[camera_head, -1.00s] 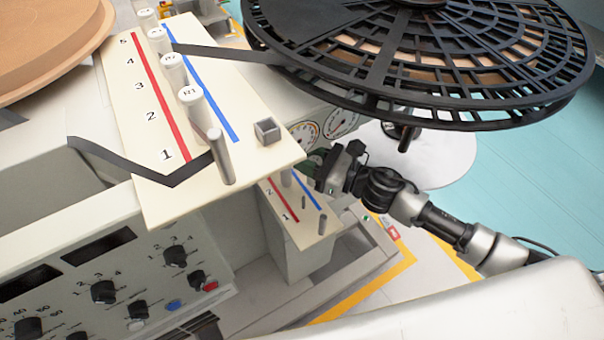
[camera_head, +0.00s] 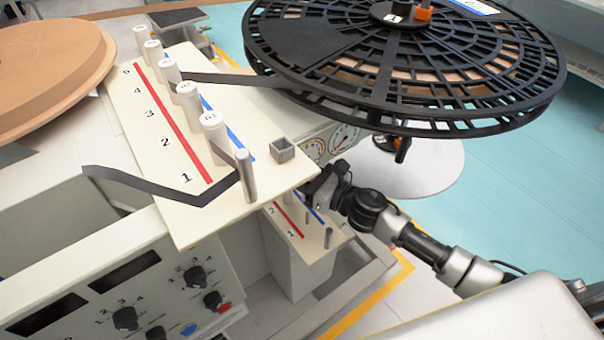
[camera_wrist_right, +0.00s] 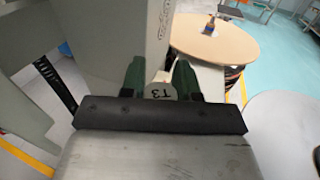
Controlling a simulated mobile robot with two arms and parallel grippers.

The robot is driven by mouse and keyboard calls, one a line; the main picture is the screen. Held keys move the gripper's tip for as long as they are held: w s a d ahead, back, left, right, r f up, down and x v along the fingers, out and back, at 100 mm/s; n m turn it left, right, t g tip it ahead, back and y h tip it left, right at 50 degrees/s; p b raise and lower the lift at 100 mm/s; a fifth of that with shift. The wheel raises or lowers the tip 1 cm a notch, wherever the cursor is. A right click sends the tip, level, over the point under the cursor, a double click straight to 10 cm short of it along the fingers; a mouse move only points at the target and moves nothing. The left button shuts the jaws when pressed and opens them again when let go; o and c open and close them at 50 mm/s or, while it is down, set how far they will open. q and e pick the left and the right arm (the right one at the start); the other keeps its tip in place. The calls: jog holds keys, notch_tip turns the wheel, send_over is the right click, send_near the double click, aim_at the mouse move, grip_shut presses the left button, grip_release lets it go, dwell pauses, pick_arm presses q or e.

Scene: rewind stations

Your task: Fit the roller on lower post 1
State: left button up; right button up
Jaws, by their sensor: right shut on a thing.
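The lower plate (camera_head: 281,236) has a red line, a blue line, numbers 1 and 2, and short grey posts. Lower post 1 (camera_head: 328,237) appears bare beside the number 1. My right gripper (camera_head: 318,190) is just above this plate's far right side, close to the upper plate's corner. Its fingertips are hard to make out there. In the right wrist view, the green fingers (camera_wrist_right: 160,80) are shut on a white roller (camera_wrist_right: 160,91) labelled T3, seen end-on. The roller is hidden in the head view. My left gripper is not in view.
A dark strip (camera_head: 150,187) runs to the bare post. A large black reel (camera_head: 300,60) hangs above my right arm.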

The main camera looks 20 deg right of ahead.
notch_tip(320, 180, down, 5)
jog(key=b, duration=0.4)
jog(key=shift+r, duration=0.15)
dwell(1.5)
jog(key=shift+b, duration=0.3)
jog(key=shift+f+b, duration=0.3)
jog(key=shift+f, duration=0.15)
jog(key=shift+f+b, duration=1.25)
